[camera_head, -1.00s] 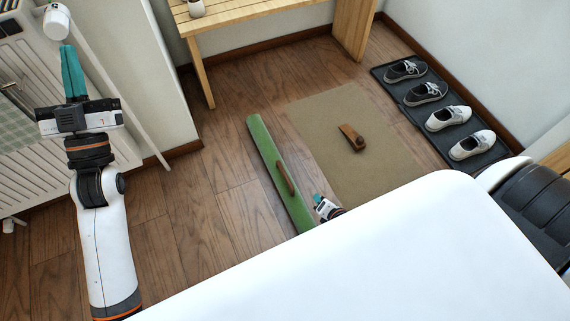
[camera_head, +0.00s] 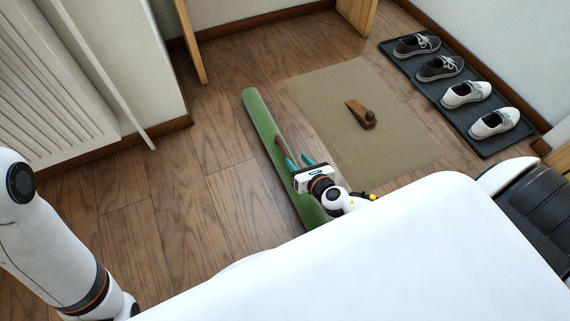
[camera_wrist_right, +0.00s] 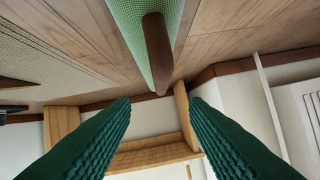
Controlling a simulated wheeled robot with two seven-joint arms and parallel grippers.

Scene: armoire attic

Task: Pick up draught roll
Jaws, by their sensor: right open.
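The draught roll (camera_head: 259,113) is a long green roll lying on the wooden floor, with a brown handle (camera_head: 281,146) along its top. My right gripper (camera_head: 301,161) is open beside the handle, at its near end. In the right wrist view the teal fingers (camera_wrist_right: 160,125) are spread with nothing between them. There the handle (camera_wrist_right: 157,55) and the green roll (camera_wrist_right: 129,15) lie ahead, above the gap. I cannot tell whether a finger touches the handle. My left arm shows at the left of the head view, but its gripper is out of frame.
A beige mat (camera_head: 330,95) with a brown wedge-shaped object (camera_head: 360,114) lies right of the roll. A dark tray (camera_head: 480,135) of several shoes stands along the right wall. A white radiator (camera_head: 50,85) is at left. Bare floor (camera_head: 150,210) lies left of the roll.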

